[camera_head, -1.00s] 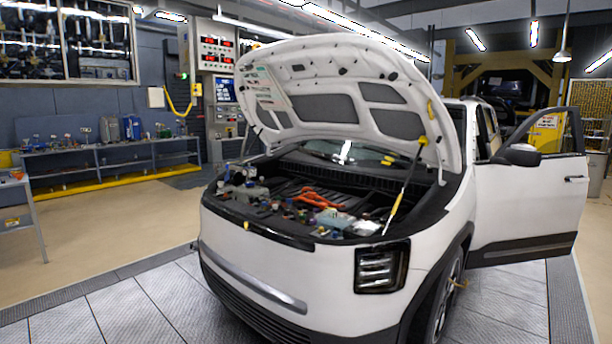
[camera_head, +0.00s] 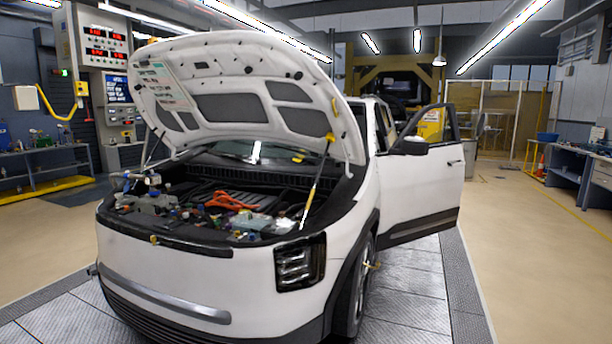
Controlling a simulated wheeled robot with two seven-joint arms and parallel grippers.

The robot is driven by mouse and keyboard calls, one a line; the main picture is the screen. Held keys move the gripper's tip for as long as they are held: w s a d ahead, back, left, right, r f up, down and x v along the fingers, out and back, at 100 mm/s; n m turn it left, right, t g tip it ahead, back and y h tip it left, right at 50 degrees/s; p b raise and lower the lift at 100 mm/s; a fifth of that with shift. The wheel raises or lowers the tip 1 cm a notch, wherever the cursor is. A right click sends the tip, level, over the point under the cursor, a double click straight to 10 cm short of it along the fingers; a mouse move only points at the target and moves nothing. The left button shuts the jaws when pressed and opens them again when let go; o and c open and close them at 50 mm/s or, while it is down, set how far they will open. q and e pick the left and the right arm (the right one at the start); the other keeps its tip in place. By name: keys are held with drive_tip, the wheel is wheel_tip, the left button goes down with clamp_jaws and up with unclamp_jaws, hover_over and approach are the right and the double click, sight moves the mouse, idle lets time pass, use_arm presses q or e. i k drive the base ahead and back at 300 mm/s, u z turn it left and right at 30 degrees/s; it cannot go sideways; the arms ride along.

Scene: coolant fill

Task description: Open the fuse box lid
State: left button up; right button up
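A white car (camera_head: 170,265) stands in front of me with its hood (camera_head: 250,90) raised, held up by a yellow-handled prop on the right. The engine bay (camera_head: 215,205) is open and holds several small parts, including orange cables (camera_head: 232,201) and a pale translucent container (camera_head: 283,226) near the front right. I cannot tell which part is the fuse box, or how its lid stands; the parts are too small at this distance. Neither of my grippers shows in the head view.
The car's front door (camera_head: 415,190) on the right stands open. Bare floor (camera_head: 530,260) lies to the right, with a workbench (camera_head: 590,180) beyond it. Metal floor plates (camera_head: 405,290) surround the car. A control cabinet (camera_head: 105,80) and a low bench (camera_head: 45,165) stand at the left.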

sight(278, 227)
drive_tip(key=z, duration=0.65)
drive_tip(key=i, duration=0.75)
drive_tip(key=z, duration=0.6)
drive_tip(key=i, duration=0.85)
drive_tip(key=u, duration=0.65)
drive_tip(key=i, duration=0.55)
drive_tip(key=u, duration=0.5)
